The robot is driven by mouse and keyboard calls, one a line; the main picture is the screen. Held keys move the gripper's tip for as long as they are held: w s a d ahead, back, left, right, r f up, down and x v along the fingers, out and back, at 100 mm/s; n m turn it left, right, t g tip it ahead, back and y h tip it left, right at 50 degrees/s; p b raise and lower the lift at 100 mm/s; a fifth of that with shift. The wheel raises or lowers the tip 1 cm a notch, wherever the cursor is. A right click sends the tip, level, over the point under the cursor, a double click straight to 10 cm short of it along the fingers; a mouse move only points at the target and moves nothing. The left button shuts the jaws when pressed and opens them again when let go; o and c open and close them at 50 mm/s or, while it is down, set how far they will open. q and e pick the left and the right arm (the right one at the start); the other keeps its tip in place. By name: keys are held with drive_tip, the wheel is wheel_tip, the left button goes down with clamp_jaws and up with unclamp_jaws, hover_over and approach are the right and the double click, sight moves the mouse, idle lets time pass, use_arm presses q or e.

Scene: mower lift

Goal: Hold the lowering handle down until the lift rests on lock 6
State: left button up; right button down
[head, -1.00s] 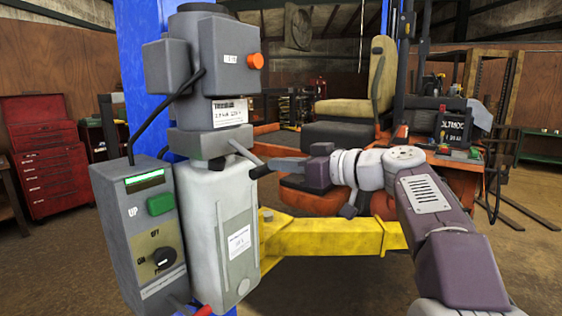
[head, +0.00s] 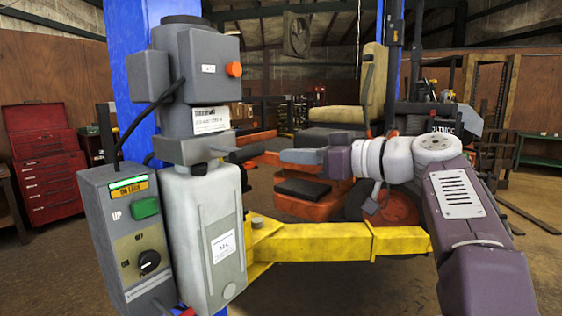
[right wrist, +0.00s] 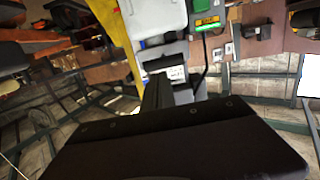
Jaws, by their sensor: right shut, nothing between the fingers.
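The lowering handle (head: 246,153) is a dark grip sticking out to the right from the grey power unit (head: 196,150); it looks near level. The control box (head: 138,235) has a lit green display (head: 128,185) and, below it, an orange strip that seems to read ON LOCK. The display also shows in the right wrist view (right wrist: 207,21); the lock number is not legible. My right gripper (head: 285,156) is shut and empty, just right of the handle's end with a small gap. Its dark fingers (right wrist: 158,92) point toward the power unit. My left gripper is out of view.
The yellow lift arm (head: 340,242) runs right from the blue post (head: 127,70), below my right arm. The orange mower with its tan seat (head: 374,85) stands behind. A red tool chest (head: 45,165) is at the left.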

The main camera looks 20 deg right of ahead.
drive_tip(key=s+a+f+n+g+y, duration=0.1)
drive_tip(key=s+a+f+g+y, duration=0.1)
drive_tip(key=a+f+g, duration=0.5)
drive_tip(key=s+a+f+m+g+h+p, duration=0.1)
drive_tip(key=a+f+m+h, duration=0.15)
drive_tip(key=f, duration=0.85)
drive_tip(key=s+a+f+m+g+h, duration=0.1)
drive_tip(key=a+f, duration=0.3)
drive_tip(key=f, duration=0.6)
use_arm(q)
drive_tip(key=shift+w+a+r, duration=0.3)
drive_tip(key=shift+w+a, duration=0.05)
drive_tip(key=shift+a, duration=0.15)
use_arm(e)
drive_tip(key=s+d+f+m+g+h, duration=0.1)
drive_tip(key=s+d+f+h, duration=0.3)
drive_tip(key=f, duration=0.7)
drive_tip(key=s+d+f+m+g+h, duration=0.2)
drive_tip(key=s+d+f+m+h, duration=0.2)
drive_tip(key=s+d+f, duration=0.4)
drive_tip(key=shift+s+f+h, duration=0.35)
drive_tip(key=shift+s+f, duration=0.65)
drive_tip(key=shift+f, duration=1.3)
